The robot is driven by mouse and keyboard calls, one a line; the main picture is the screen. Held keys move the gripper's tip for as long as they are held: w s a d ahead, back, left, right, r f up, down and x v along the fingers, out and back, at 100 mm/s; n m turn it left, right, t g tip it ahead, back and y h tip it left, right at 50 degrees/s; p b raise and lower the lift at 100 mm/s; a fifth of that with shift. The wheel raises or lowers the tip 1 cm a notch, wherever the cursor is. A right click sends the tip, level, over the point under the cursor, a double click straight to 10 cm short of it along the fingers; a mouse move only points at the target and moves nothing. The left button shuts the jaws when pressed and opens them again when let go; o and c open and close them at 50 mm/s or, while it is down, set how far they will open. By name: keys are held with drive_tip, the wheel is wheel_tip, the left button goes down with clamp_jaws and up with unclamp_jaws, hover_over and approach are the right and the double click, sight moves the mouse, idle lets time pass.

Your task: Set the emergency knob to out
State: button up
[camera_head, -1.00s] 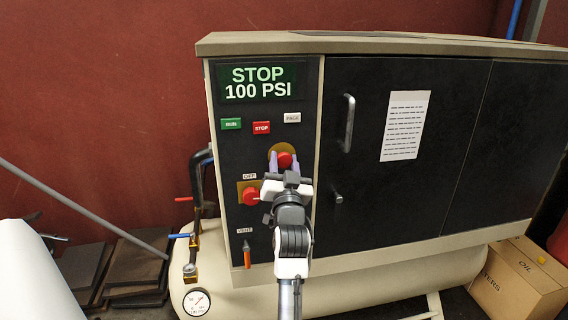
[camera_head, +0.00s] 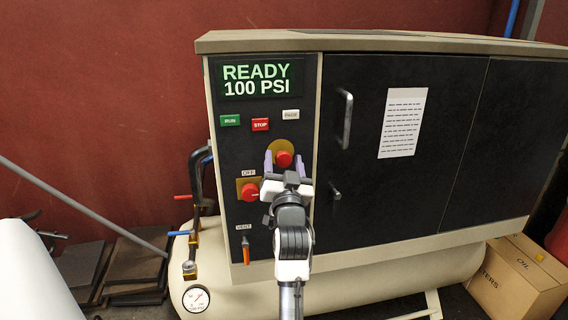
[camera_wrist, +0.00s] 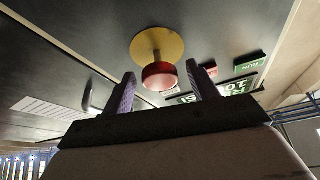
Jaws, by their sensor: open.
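The emergency knob (camera_head: 284,158) is a red round button on a yellow disc, on the black control panel below the stop button. In the wrist view the red knob (camera_wrist: 160,76) stands out from the yellow disc (camera_wrist: 157,43) on a short stem. My gripper (camera_head: 284,159) is open, its two purple fingers on either side of the knob in the head view. In the wrist view my gripper (camera_wrist: 158,88) has the knob between and slightly beyond the fingertips, with visible gaps on both sides. The display (camera_head: 257,79) reads READY 100 PSI.
A red rotary switch (camera_head: 250,190) marked OFF sits just left of my wrist, with an orange vent lever (camera_head: 246,250) below. The green run button (camera_head: 230,120), red stop button (camera_head: 260,124) and page button (camera_head: 291,115) are above. A door handle (camera_head: 346,120) protrudes at right.

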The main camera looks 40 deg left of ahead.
drive_tip(key=b+v, duration=0.4)
drive_tip(key=v, duration=0.9)
drive_tip(key=shift+s+d, duration=0.25)
drive_tip(key=shift+d, duration=0.05)
drive_tip(key=shift+f, duration=0.15)
